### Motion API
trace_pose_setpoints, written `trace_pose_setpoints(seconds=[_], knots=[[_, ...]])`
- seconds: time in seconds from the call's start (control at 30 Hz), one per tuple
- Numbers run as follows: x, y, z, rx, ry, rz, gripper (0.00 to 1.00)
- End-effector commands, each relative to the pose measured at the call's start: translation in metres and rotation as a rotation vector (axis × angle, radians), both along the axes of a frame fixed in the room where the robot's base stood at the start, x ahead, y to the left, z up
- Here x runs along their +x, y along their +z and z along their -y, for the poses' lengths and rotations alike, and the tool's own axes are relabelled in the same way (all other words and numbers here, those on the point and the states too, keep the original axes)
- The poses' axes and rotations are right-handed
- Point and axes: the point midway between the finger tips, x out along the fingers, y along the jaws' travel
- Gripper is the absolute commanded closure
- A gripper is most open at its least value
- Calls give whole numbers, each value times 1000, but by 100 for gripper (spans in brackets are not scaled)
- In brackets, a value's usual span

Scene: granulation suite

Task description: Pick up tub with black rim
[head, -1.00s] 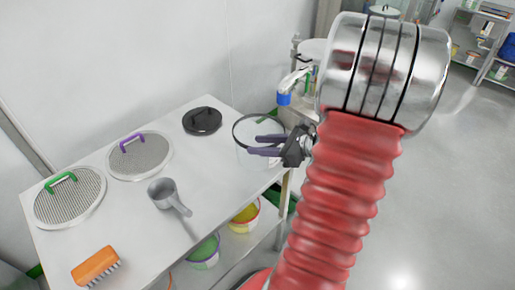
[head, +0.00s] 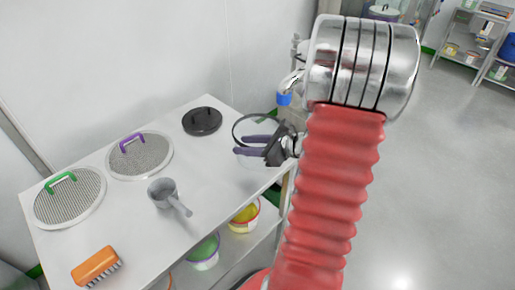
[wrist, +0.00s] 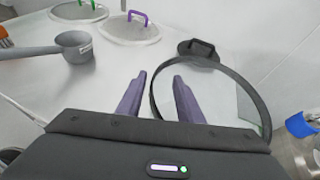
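The tub with the black rim (head: 237,125) stands at the right end of the white bench, beside the wall. Its body is pale and partly hidden behind my gripper (head: 240,143). In the wrist view the black rim (wrist: 243,82) is a wide ring right of centre. My gripper (wrist: 157,80) is open, with its two purple fingers apart. The left edge of the rim shows between the fingers, with the right finger over the ring's inside. I cannot tell whether either finger touches the tub.
A black lid (head: 202,121), a sieve with a purple handle (head: 142,158), a sieve with a green handle (head: 70,200), a grey scoop (head: 163,191) and an orange brush (head: 95,265) lie on the bench (head: 120,215). Tubs with green (head: 204,253) and yellow (head: 244,217) contents stand below.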

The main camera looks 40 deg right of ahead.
Motion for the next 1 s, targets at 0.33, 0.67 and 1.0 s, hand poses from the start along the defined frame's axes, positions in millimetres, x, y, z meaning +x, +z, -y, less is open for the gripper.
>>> trace_pose_setpoints(seconds=[0.33, 0.67, 1.0], knots=[[0, 0, 0, 0, 0, 0, 67], [0, 0, 0, 0, 0, 0, 79], [0, 0, 0, 0, 0, -1, 100]])
